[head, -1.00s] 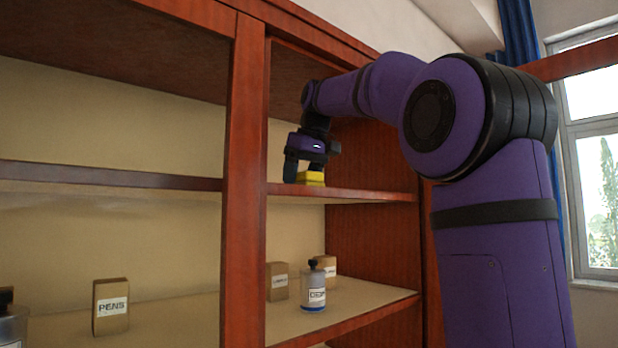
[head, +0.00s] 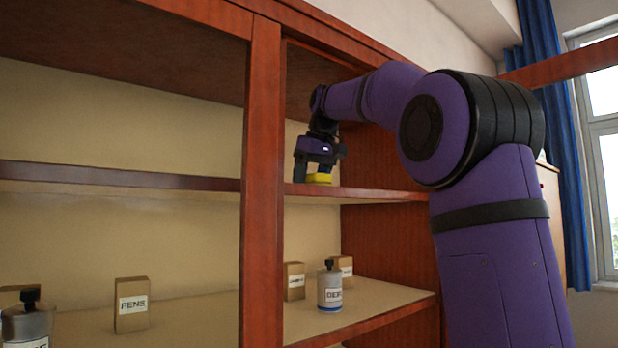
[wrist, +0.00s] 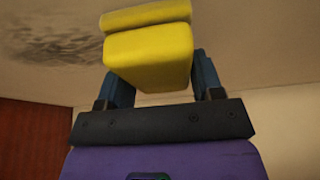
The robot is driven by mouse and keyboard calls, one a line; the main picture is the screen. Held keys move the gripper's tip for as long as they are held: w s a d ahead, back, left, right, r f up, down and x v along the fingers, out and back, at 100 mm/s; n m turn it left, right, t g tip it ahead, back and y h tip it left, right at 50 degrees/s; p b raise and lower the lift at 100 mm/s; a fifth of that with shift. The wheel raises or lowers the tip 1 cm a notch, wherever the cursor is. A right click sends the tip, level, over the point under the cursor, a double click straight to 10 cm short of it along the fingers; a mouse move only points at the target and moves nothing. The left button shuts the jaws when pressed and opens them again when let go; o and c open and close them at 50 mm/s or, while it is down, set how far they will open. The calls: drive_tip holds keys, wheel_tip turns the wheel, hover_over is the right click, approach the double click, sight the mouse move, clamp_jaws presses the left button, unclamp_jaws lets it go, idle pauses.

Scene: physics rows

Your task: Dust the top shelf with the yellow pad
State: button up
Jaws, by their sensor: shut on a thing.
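The yellow pad (head: 319,178) is in my gripper (head: 314,172), low over the top shelf (head: 375,194) in the right-hand bay. In the wrist view the pad (wrist: 150,58) sits between the two fingers, and my gripper (wrist: 158,82) is shut on it. The pad looks to be at the shelf surface, but I cannot tell if it presses on it. A dark, smudged patch of dust (wrist: 52,42) lies on the pale shelf surface to the left of the pad in the wrist view.
A red-brown upright post (head: 262,190) stands just left of my gripper. The bay's side wall (head: 385,240) is to the right. The shelf below holds a grey bottle (head: 330,288) and small boxes, including one marked PENS (head: 131,304). The shelf around the pad looks clear of objects.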

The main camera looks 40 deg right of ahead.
drive_tip(key=shift+w+d, duration=0.1)
drive_tip(key=shift+d, duration=3.5)
drive_tip(key=shift+d+f, duration=0.15)
drive_tip(key=shift+d, duration=2.3)
drive_tip(key=shift+w+d+r, duration=0.1)
drive_tip(key=shift+d+r, duration=0.05)
drive_tip(key=shift+d, duration=1.65)
drive_tip(key=shift+w+d+r, duration=0.1)
drive_tip(key=shift+d, duration=1.65)
drive_tip(key=shift+f, duration=0.1)
drive_tip(key=shift+a, duration=0.1)
drive_tip(key=shift+a+f, duration=0.15)
drive_tip(key=shift+a, duration=1.85)
drive_tip(key=shift+s+a+r, duration=0.1)
drive_tip(key=shift+a+r, duration=0.05)
drive_tip(key=shift+a, duration=2.15)
drive_tip(key=shift+s+a+r, duration=0.1)
drive_tip(key=shift+a, duration=2.15)
drive_tip(key=shift+s+a+f, duration=0.1)
drive_tip(key=shift+a+f, duration=0.05)
drive_tip(key=shift+a, duration=1.55)
drive_tip(key=shift+s+a+f, duration=0.1)
drive_tip(key=shift+a, duration=1.6)
